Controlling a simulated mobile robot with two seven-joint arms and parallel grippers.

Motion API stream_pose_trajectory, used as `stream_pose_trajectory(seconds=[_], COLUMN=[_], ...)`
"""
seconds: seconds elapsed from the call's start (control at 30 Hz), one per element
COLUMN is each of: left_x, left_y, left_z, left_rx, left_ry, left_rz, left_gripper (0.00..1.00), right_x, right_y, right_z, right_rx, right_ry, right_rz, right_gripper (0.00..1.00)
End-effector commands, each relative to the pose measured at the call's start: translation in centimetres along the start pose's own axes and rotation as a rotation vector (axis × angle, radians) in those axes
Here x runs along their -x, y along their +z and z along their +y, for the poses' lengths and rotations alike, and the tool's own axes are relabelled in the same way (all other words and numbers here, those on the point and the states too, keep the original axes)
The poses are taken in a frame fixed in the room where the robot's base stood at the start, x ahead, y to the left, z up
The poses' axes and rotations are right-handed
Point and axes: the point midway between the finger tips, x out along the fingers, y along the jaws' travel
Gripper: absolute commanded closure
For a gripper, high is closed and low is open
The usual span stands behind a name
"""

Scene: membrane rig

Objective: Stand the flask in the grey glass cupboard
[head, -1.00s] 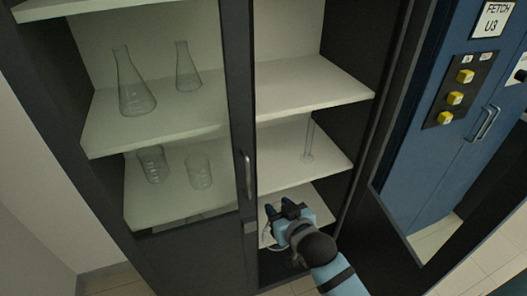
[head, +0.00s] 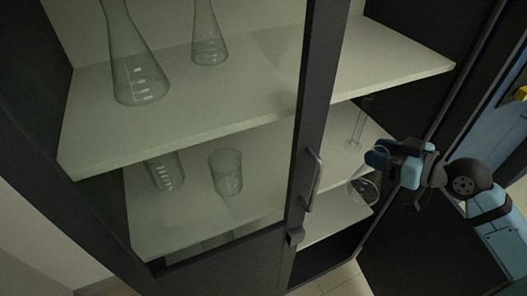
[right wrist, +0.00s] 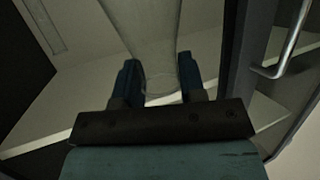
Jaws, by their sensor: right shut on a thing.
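The grey glass cupboard (head: 318,120) fills most of the head view, with dark framing, pale shelves and a glass door on its left half. Its right half is open. My right gripper (head: 374,157) is in front of the open half, shut on the clear glass flask. The flask (head: 363,193) shows below the fingers in the head view, near the middle and lower shelves; its upper part is hidden by the gripper. In the right wrist view the flask (right wrist: 158,60) is between the two fingers (right wrist: 159,82). My left gripper is not in view.
Two conical flasks (head: 138,80) stand behind the glass on the upper shelf, and two beakers (head: 227,172) below. A slim glass cylinder (head: 360,125) stands on the open middle shelf. The door handle (head: 314,180) projects left of my gripper. The open upper shelf (head: 390,55) looks bare.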

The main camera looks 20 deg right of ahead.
Motion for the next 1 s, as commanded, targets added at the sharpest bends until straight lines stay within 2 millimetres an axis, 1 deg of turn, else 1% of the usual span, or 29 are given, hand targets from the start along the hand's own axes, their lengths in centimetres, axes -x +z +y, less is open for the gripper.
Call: stream_pose_trajectory(seconds=[0.07,0.17,0.47,0.8,0.97,1.0], left_x=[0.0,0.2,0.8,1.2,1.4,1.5], left_y=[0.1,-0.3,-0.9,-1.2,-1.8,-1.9], left_z=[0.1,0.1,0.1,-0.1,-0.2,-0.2], left_rx=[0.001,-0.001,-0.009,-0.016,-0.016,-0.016], left_ry=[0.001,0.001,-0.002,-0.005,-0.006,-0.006], left_rz=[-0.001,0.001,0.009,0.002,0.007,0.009], left_gripper=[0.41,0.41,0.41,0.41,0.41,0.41], right_x=[-0.3,-1.5,-7.2,-14.3,-17.1,-17.6], right_y=[-0.4,-1.1,-2.9,-5.0,-5.8,-5.7], right_z=[0.1,0.7,3.0,5.8,6.9,7.1], right_rx=[0.005,0.005,0.002,-0.001,0.0,-0.001], right_ry=[-0.011,-0.013,-0.011,-0.012,-0.011,-0.012], right_rz=[0.003,0.006,0.007,0.006,0.005,0.003], right_gripper=[1.0,1.0,1.0,1.0,1.0,1.0])
